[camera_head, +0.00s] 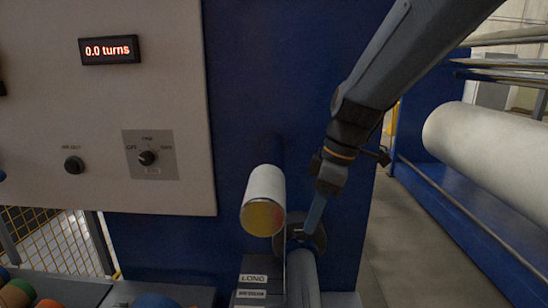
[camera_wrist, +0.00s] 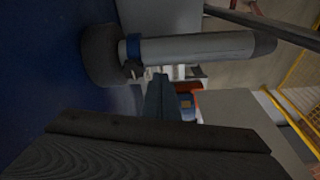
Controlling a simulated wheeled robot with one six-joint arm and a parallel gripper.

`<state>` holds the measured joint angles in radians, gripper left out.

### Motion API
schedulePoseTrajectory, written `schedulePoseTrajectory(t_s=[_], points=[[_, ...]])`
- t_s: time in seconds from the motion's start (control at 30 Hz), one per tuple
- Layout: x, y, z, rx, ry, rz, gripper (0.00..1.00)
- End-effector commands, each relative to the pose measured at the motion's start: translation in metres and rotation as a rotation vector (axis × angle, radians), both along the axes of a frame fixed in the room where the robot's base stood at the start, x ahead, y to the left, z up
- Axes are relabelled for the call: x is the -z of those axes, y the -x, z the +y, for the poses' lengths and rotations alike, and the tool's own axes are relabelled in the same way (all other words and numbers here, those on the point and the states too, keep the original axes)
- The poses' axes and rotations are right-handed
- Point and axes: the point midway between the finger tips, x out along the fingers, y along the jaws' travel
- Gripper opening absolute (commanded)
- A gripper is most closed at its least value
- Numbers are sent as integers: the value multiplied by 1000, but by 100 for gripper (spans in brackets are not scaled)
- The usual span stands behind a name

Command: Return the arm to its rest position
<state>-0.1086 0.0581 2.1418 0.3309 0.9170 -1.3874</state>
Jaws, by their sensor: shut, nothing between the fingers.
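My arm (camera_head: 378,72) reaches down from the upper right in the head view, with a bend above the wrist. My gripper (camera_head: 312,222) points down in front of the blue machine panel, just right of a short white roller (camera_head: 267,183) with a yellowish end. Its fingers look closed together with nothing between them. The fingertips overlap a dark round hub (camera_head: 293,232) in the picture; I cannot tell whether they touch it.
A display reading 0.0 turns (camera_head: 109,50) and a selector knob (camera_head: 147,158) sit on the pale panel at left. A large white roll (camera_head: 490,150) is at right. Coloured rolls (camera_head: 52,303) lie lower left. A grey cylinder (camera_wrist: 200,47) crosses the wrist view.

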Motion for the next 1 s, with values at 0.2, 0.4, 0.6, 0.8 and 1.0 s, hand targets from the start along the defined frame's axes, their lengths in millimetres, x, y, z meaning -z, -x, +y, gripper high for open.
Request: schedulePoseTrajectory(t_s=[0.2,0.4,0.6,0.8,1.0], points=[[63,24,-45,445,90,62,0],[114,53,-82,876,138,85,0],[145,76,-103,1181,139,85,0],[155,84,-112,1294,130,84,0],[155,85,-112,1300,129,84,0]])
